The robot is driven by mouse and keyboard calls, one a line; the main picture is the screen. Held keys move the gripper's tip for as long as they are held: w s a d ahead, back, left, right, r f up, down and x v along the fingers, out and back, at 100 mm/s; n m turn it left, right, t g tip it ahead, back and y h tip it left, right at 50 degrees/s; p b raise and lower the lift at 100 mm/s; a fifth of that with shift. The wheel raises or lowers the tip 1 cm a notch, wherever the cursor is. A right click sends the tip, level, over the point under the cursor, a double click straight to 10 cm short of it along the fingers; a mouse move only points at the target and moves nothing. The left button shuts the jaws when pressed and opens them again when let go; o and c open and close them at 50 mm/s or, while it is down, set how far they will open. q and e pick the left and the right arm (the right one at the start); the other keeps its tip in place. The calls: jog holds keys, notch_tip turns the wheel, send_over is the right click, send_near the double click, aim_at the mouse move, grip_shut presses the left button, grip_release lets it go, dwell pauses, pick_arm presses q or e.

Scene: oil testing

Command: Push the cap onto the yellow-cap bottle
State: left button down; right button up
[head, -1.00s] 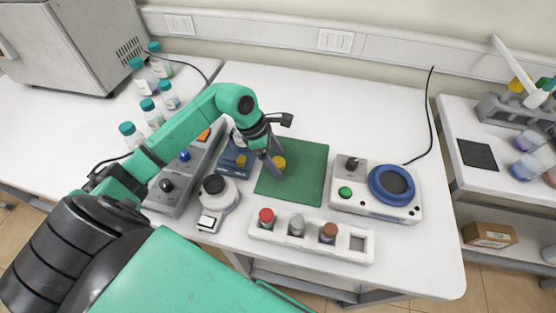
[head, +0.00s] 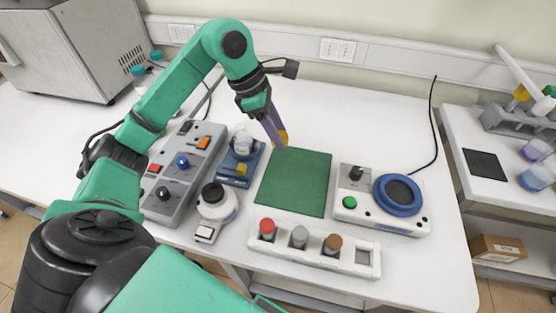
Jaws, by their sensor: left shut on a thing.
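My left gripper (head: 276,142) is raised near the far edge of the green mat (head: 294,183). It is shut on a yellow cap (head: 283,138), mostly hidden by the purple fingers. I cannot tell whether anything hangs below the cap. A small clear vessel (head: 243,141) stands on the blue device (head: 240,161), left of the gripper and apart from it. I cannot tell if it is the yellow-cap bottle. My right gripper is not in view.
A white rack (head: 318,248) in front holds bottles with red (head: 267,227), grey (head: 299,236) and brown caps (head: 333,243), and one empty slot. A white device with a blue ring (head: 398,194) stands right of the mat. A grey control box (head: 177,173) is at left.

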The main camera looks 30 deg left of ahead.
pick_arm(q)
notch_tip(320, 180, up, 6)
jog(key=shift+r, duration=0.25)
jog(key=shift+w+a+r, duration=0.1)
jog(key=shift+a+r, duration=0.05)
jog(key=shift+a, duration=0.15)
jog(key=a+n, duration=0.2)
jog(key=a, duration=0.2)
jog(key=w+a+f+n+t+y, duration=0.1)
jog(key=a+n, duration=0.1)
jog(key=a, duration=0.2)
jog(key=a+f+n, duration=0.1)
jog(key=a+n, duration=0.1)
jog(key=a, duration=0.2)
jog(key=shift+w+a+f+t, duration=0.15)
jog(key=shift+w+f+t, duration=0.15)
jog(key=shift+t, duration=0.1)
jog(key=shift+f, duration=0.2)
jog(key=b, duration=0.5)
send_over(245, 125)
jog(key=s+a, duration=0.1)
jog(key=shift+y, duration=0.3)
notch_tip(245, 125, down, 4)
jog(key=shift+f, duration=0.1)
jog(key=shift+f+b, duration=0.4)
jog(key=shift+f, duration=0.35)
jog(key=shift+r+p, duration=0.15)
jog(key=shift+p, duration=0.15)
